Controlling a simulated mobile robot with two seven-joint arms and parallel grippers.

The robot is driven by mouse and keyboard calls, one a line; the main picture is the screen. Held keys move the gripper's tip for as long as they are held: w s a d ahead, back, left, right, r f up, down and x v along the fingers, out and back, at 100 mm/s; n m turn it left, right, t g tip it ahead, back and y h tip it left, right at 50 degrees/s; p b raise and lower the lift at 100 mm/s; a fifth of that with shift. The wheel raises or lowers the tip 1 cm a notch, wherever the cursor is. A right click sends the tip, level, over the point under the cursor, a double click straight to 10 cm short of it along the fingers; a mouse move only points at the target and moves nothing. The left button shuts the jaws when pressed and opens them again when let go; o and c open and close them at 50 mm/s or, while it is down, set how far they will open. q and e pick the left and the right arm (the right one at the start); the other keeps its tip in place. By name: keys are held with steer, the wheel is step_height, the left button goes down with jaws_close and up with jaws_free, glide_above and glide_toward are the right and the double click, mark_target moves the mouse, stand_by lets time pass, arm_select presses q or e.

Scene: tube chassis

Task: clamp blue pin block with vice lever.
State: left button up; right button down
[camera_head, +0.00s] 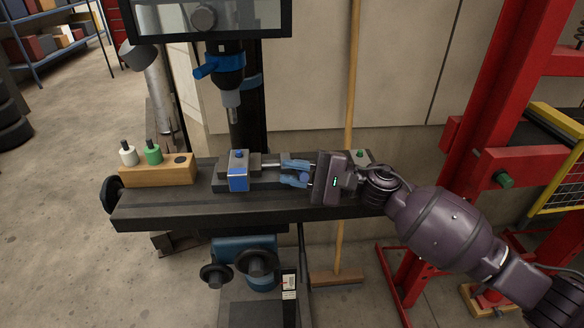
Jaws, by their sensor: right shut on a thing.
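A grey vice (256,160) sits on the dark machine table. A bright blue part (238,182), which looks like the blue pin block, shows at its left end, below a grey top with a small blue spot. I cannot tell whether the jaws press on it. My right gripper (291,173) reaches in from the right, its two blue fingers pointing left at the vice's right side. The fingers are shut on a small blue knob (303,177), apparently the end of the vice lever. The rest of the lever is mostly hidden. My left gripper is not in view.
A wooden rack (160,171) at the table's left holds a white pin block (128,154) and a green one (153,152), beside an empty dark hole. A drill head (229,75) hangs above the vice. A green button (359,153) shows behind my gripper. A red frame (490,130) stands right.

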stand_by(0.4)
steer(key=c, duration=1.1)
jaws_free()
steer(key=shift+o, duration=0.2)
steer(key=v, duration=1.1)
steer(key=shift+b, duration=0.3)
